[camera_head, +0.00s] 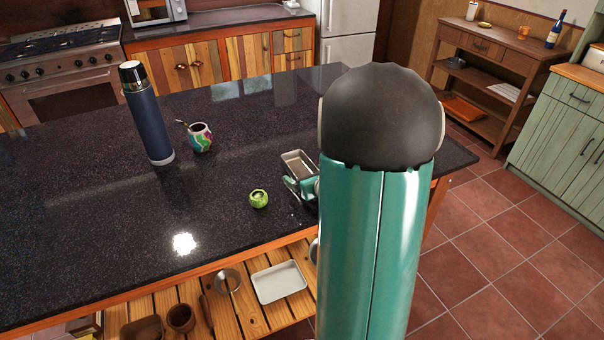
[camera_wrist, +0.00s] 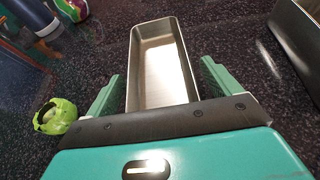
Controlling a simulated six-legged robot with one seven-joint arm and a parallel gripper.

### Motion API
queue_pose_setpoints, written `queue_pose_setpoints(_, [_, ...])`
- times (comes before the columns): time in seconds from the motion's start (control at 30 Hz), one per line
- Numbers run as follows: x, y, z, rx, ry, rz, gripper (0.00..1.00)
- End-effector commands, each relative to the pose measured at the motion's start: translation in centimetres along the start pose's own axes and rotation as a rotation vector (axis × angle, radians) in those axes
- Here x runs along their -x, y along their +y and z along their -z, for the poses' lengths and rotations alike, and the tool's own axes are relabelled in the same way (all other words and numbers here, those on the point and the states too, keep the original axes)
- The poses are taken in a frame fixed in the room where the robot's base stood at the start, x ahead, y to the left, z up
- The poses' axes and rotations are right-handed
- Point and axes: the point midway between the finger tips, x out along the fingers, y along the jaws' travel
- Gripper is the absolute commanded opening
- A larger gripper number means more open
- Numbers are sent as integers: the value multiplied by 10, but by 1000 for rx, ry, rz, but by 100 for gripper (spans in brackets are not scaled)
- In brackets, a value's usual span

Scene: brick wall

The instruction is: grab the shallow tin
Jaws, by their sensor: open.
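A shallow rectangular metal tin (camera_head: 299,163) lies on the dark countertop, just beyond my gripper (camera_head: 303,187). In the wrist view the tin (camera_wrist: 160,60) is long and open-topped, with its near end between the two green fingers of my gripper (camera_wrist: 161,76). The fingers are apart, one on each side of the tin, with a small gap visible at each side. The tin's near end is partly hidden by the gripper body. My arm hides much of the gripper in the head view.
Another metal tin (camera_wrist: 300,42) stands close on the right in the wrist view. A green round object (camera_head: 259,198), a patterned cup (camera_head: 200,138) and a blue flask (camera_head: 146,115) stand to the left. A pale tray (camera_head: 279,283) lies on the lower shelf.

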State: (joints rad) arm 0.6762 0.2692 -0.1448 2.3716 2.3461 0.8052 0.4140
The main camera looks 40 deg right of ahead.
Motion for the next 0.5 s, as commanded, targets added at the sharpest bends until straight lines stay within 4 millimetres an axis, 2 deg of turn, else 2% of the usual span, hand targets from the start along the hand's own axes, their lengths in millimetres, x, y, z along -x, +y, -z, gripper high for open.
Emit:
queue_pose_setpoints(0.07, [1, 0, 0, 0, 0, 1, 89])
queue_pose_setpoints(0.1, [1, 0, 0, 0, 0, 1, 85])
queue_pose_setpoints(0.33, [1, 0, 0, 0, 0, 0, 40])
queue_pose_setpoints(0.5, [0, -1, 0, 1, -1, 0, 39])
